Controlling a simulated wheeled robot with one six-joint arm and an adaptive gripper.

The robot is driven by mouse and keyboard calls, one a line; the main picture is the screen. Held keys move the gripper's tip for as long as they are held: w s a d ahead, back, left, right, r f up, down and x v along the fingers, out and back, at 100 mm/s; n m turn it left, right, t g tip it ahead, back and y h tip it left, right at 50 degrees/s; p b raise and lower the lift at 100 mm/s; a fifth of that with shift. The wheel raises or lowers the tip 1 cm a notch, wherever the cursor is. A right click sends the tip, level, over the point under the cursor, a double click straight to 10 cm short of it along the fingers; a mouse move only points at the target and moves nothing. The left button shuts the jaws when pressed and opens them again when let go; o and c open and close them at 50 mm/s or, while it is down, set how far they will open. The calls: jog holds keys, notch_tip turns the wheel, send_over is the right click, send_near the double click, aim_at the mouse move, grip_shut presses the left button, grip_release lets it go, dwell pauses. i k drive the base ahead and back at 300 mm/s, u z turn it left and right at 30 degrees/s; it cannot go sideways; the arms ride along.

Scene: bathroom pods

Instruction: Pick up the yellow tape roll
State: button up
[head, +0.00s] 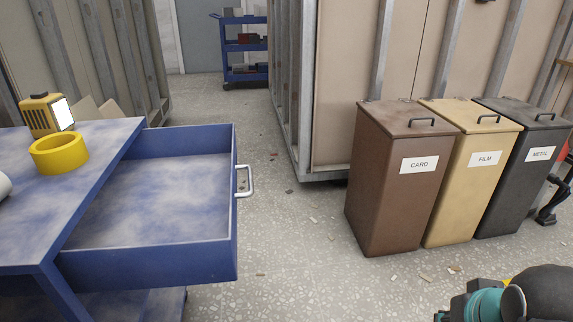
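The yellow tape roll (59,155) lies flat on top of the blue workbench (105,150) at the left, near the bench's right part. Its hollow centre faces up. A yellow work lamp (42,115) with a lit white face stands just behind it. My gripper is not in view; only part of my arm, teal and dark, shows at the lower right corner, far from the tape roll.
The bench's blue drawer (150,200) is pulled open, looks empty and juts right. A white object (4,186) is cut off at the left edge. Brown (395,200), tan (465,190) and black (520,180) bins stand right. Speckled floor between is mostly clear, with small scraps.

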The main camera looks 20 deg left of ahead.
aim_at(57, 153)
jog(key=z, duration=0.8)
jog(key=i, duration=0.55)
jog(key=u, duration=2.6)
jog(key=k, duration=1)
jog(key=z, duration=0.5)
jog(key=i, duration=2.8)
